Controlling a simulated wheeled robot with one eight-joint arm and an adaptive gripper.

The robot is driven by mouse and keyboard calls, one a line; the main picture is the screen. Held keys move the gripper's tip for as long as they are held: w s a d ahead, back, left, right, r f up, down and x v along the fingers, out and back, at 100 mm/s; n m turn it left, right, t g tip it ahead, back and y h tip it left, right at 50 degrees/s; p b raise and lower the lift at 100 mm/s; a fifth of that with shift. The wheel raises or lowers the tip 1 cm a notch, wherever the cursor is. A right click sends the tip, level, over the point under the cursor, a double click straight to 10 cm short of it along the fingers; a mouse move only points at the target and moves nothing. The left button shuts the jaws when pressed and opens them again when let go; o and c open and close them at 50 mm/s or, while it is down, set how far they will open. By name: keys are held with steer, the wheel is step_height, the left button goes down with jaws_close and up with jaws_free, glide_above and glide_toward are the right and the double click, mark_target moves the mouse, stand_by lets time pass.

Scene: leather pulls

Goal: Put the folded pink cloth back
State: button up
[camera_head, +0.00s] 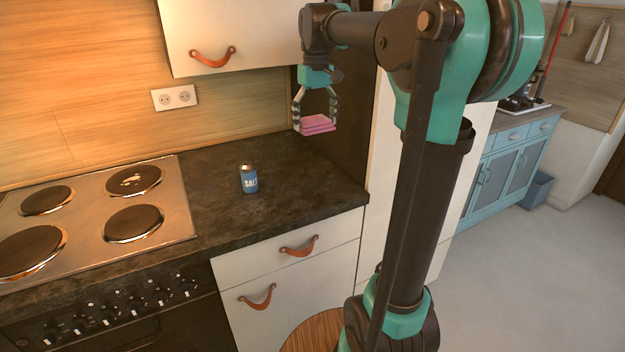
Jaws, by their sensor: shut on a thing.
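The folded pink cloth (318,125) is a small layered stack held between the fingers of my gripper (315,115). My gripper points down and is shut on the cloth. The cloth appears raised above the dark countertop (285,180), near the back right corner by the tall dark side panel. I cannot tell its exact height above the counter.
A blue salt can (249,178) stands upright on the counter, left of my gripper. A stove (180,200) with several burners is further left. A white upper cabinet (235,35) with a leather pull hangs close by. The counter between can and panel is clear.

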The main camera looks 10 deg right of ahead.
mark_target(315, 188)
step_height(315, 188, down, 20)
steer(key=shift+r, duration=0.15)
stand_by(0.3)
steer(key=o, duration=1.3)
step_height(315, 188, up, 12)
steer(key=shift+r, duration=0.1)
